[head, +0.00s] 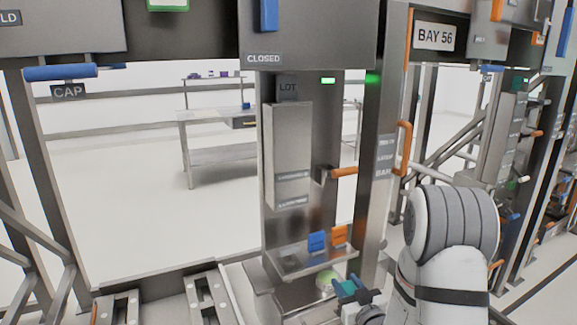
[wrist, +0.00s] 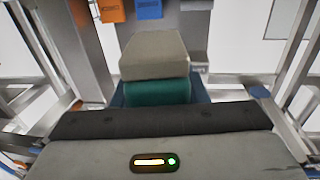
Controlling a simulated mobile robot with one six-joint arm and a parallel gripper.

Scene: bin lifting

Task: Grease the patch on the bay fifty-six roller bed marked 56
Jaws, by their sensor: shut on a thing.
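My gripper (head: 352,291) is low at the bottom of the head view, just in front of a metal column with a small shelf. It is shut on a teal block with a grey top; in the wrist view the teal part (wrist: 157,93) and the grey part (wrist: 154,54) show beyond the gripper's housing. The fingertips are mostly hidden there. A sign reading BAY 56 (head: 435,37) is on the frame at the upper right of the head view. I cannot make out a roller bed marked 56 or a patch on it.
A blue block (head: 317,242) and an orange block (head: 339,235) are on the column's shelf (head: 290,263). An orange handle (head: 344,172) sticks out from the column. A steel table (head: 215,115) stands behind, with open floor around it. Metal frames flank both sides.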

